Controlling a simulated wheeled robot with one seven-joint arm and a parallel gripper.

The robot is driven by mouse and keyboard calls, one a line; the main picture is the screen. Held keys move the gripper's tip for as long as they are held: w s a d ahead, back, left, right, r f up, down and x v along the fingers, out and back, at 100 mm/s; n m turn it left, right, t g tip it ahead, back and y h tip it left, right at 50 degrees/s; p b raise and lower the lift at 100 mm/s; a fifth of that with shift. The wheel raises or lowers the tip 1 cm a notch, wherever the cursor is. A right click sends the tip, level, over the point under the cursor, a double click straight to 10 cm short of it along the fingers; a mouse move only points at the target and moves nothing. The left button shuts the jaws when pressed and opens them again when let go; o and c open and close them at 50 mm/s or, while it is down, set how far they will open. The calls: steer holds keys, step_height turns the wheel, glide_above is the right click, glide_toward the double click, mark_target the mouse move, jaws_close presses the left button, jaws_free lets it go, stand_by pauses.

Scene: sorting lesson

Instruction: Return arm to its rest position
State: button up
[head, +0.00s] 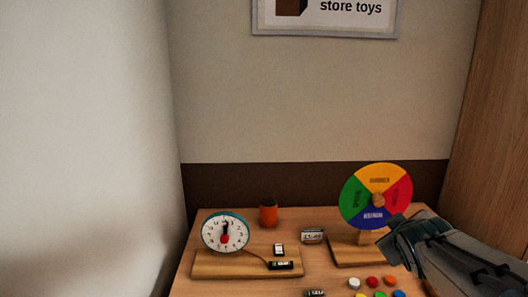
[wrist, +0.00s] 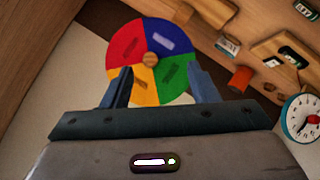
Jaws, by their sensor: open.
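My gripper (wrist: 160,88) is open in the wrist view, with its two fingers apart and nothing held between them. The coloured spinner wheel (wrist: 128,42) shows beyond the fingers, with red, blue, green and yellow sectors and a wooden hub. In the head view my arm reaches in from the lower right. Its end overlaps the lower right of the wheel (head: 358,190) in the picture. Whether it touches the wheel cannot be told. The fingertips are not clear in the head view.
On the wooden table (head: 212,288) stand a toy clock (head: 212,236) on a wooden base, an orange cup (head: 268,214) and a small digital display (head: 312,236). Several coloured buttons (head: 372,282) lie at the front right. Walls close in at the left and back, a wooden panel (head: 485,130) at the right.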

steer(key=s+a+r+m+g+y+p, duration=0.1)
steer(key=s+a+m+g+y+p, duration=0.1)
steer(key=s+a+g+p, duration=0.2)
steer(key=s+a+r+m+g+y+p, duration=0.1)
steer(key=s+a+m+g+y+p, duration=0.1)
steer(key=s+a+p, duration=0.6)
steer(key=s+a+m+g, duration=0.1)
steer(key=s+g, duration=0.1)
steer(key=s, duration=0.1)
steer(key=shift+s+a+r, duration=0.2)
steer(key=shift+a+r, duration=0.1)
steer(key=shift+a, duration=0.1)
